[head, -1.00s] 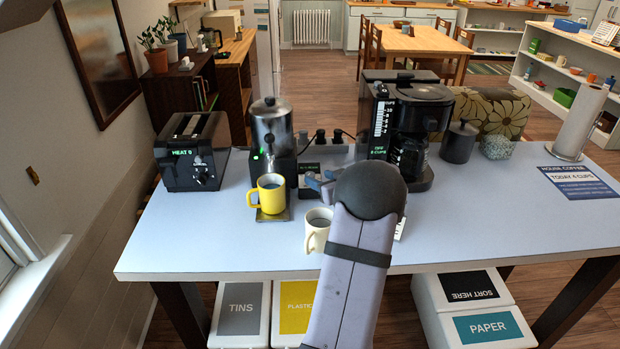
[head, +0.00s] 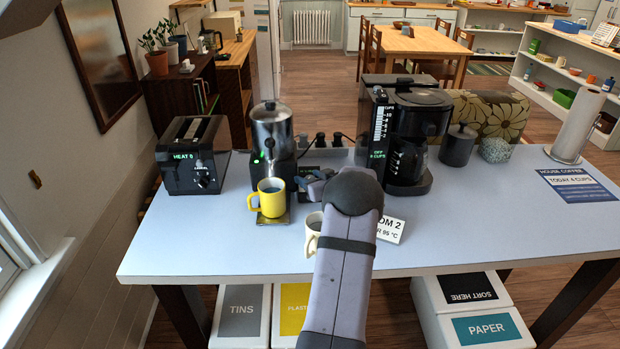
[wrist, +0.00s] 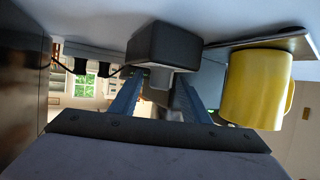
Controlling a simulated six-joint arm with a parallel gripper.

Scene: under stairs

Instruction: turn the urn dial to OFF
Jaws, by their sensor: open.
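The urn looks to be the steel cylinder on a black base (head: 272,132), with a small green light, at the left middle of the table in the head view. Right of it a small dark box (head: 308,170) is partly hidden behind my gripper (head: 314,183). In the wrist view, which looks upside down, this dark box (wrist: 165,46) has a grey block-like knob (wrist: 172,82) facing me. My open gripper (wrist: 160,85) has its blue fingers on either side of the knob, with no clear contact. I cannot read any dial marking or the knob's setting.
A yellow mug (head: 271,198) stands by the urn, close beside my gripper; it fills the right of the wrist view (wrist: 257,88). A white mug (head: 313,232) is partly behind my arm. A sign card (head: 391,229), coffee maker (head: 418,125) and toaster (head: 192,160) stand nearby.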

